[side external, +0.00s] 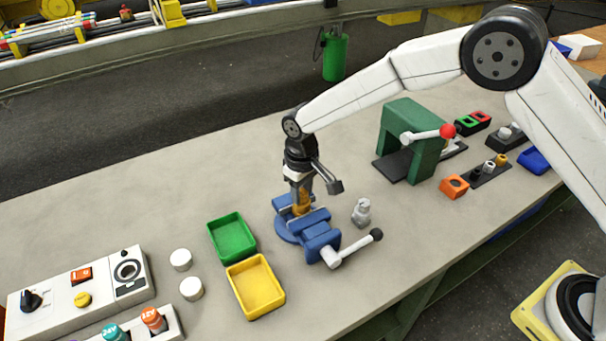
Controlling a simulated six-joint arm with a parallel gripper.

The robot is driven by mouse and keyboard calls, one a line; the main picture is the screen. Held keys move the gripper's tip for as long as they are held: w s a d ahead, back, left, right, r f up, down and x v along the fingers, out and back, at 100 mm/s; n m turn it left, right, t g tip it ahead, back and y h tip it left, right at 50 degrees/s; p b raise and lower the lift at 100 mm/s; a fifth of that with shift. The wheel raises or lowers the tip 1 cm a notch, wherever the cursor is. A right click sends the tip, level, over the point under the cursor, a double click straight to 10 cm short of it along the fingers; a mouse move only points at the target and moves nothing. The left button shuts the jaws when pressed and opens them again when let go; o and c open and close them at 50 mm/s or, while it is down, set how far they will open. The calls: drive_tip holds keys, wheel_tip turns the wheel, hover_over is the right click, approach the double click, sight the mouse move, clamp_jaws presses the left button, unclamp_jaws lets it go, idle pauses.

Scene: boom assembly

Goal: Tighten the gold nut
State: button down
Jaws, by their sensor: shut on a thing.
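The gold nut (302,204) shows as a small gold-brown piece just above the blue vise (319,240). My gripper (301,195) points straight down over the vise and is shut on the gold nut. The fingers hide part of the nut, and I cannot tell how it sits on whatever is beneath it. The vise has a round blue base and a lever handle (358,249) with a black knob towards the right.
A grey fitting (361,212) stands right of the vise. Green (232,238) and yellow (256,287) trays lie to its left. A green press (411,141) with a red-knobbed lever stands behind right. An orange block (455,187) is near the right edge.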

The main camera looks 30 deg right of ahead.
drive_tip(key=m, duration=0.5)
drive_tip(key=shift+m, duration=2.2)
drive_tip(key=shift+m, duration=0.7)
drive_tip(key=m, duration=1)
drive_tip(key=shift+m, duration=0.3)
